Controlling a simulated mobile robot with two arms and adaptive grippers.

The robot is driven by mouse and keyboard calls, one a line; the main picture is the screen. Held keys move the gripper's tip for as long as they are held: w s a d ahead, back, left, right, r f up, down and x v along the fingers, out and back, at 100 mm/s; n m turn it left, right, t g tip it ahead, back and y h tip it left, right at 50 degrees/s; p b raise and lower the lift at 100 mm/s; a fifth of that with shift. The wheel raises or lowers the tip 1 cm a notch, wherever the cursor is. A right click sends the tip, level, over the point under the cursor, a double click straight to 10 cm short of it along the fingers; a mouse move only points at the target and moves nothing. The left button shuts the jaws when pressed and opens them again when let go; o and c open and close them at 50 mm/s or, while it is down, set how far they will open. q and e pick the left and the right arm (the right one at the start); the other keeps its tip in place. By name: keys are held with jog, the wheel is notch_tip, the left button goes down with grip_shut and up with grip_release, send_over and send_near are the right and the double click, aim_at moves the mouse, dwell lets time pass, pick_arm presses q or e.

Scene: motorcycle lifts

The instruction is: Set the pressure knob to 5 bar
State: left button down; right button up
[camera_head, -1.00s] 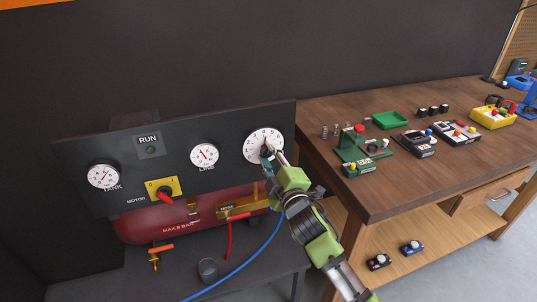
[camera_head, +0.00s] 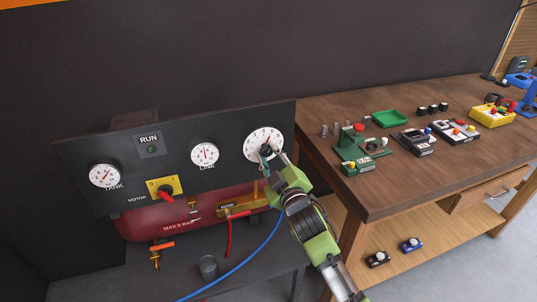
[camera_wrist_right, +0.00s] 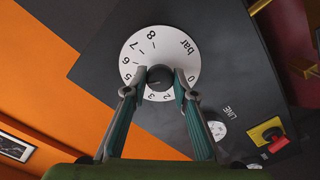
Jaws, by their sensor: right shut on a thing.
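The pressure knob (camera_wrist_right: 160,77) is a round black knob at the centre of a white dial (camera_wrist_right: 131,52) marked in bar, with numbers up to 8. My right gripper (camera_wrist_right: 161,82) has its two fingers on opposite sides of the knob and is shut on it. The fingers hide part of the scale, and I cannot read the knob's exact setting. In the head view my right gripper (camera_head: 271,151) reaches the dial (camera_head: 263,134) at the right end of the dark panel. The LINE gauge (camera_head: 205,153) has its needle nearly upright. My left gripper is not in view.
The panel (camera_head: 230,140) also carries the TANK gauge (camera_head: 104,176) and a red MOTOR switch (camera_head: 166,196) on a yellow plate. A red tank (camera_head: 150,226) and a blue hose (camera_head: 245,263) are below. A wooden workbench (camera_head: 390,195) stands close on the right.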

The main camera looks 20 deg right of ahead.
jog(key=o, duration=1.1)
jog(key=s, duration=1.2)
jog(key=shift+d, duration=0.25)
jog(key=shift+f, duration=0.1)
